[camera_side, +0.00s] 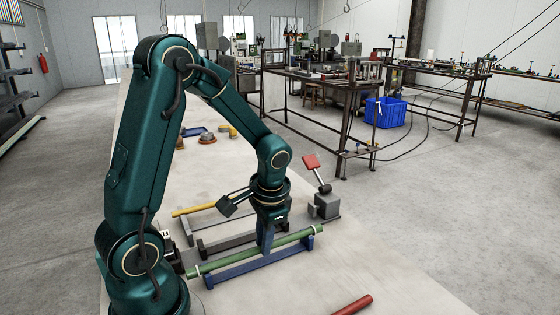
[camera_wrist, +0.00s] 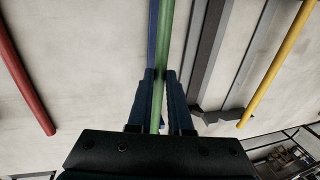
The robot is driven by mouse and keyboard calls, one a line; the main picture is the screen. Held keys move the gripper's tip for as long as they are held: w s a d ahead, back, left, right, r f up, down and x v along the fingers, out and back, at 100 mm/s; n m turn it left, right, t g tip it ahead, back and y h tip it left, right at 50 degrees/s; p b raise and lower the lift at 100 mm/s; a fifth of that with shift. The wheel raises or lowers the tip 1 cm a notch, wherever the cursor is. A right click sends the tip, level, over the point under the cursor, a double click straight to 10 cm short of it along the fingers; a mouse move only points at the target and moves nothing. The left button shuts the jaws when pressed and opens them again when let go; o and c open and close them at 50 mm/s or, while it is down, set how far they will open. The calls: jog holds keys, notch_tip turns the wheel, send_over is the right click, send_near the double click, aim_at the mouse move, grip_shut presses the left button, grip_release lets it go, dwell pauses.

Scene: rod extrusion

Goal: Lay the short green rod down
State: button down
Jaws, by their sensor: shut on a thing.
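The green rod (camera_side: 228,261) lies lengthwise along a blue rack (camera_side: 262,266) on the table in the side view, at or just above its end supports; I cannot tell if it rests on them. My gripper (camera_side: 266,240) points down over the rod's middle part and is shut on it. In the wrist view the green rod (camera_wrist: 163,60) runs between the two blue fingers of my gripper (camera_wrist: 160,85). Part of the blue rack (camera_wrist: 152,40) shows just left of the rod there. The fingers hide a short part of the rod.
A red rod (camera_side: 352,306) lies at the table's front. A yellow rod (camera_side: 195,209) and dark grey bars (camera_side: 228,241) lie behind the blue rack. A grey block with a red-topped lever (camera_side: 325,205) stands right of my gripper. Small orange-brown parts (camera_side: 207,137) sit farther back.

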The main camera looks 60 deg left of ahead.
dwell(0.3)
jog(key=c, duration=0.8)
grip_release()
jog(key=shift+o, duration=0.2)
jog(key=shift+v, duration=2.6)
jog(key=s+d+r+t+h, duration=0.2)
jog(key=s+d+r+t, duration=0.3)
jog(key=d, duration=0.5)
jog(key=shift+s+d+r+t+h, duration=0.3)
jog(key=shift+s+r, duration=0.35)
jog(key=shift+r, duration=0.3)
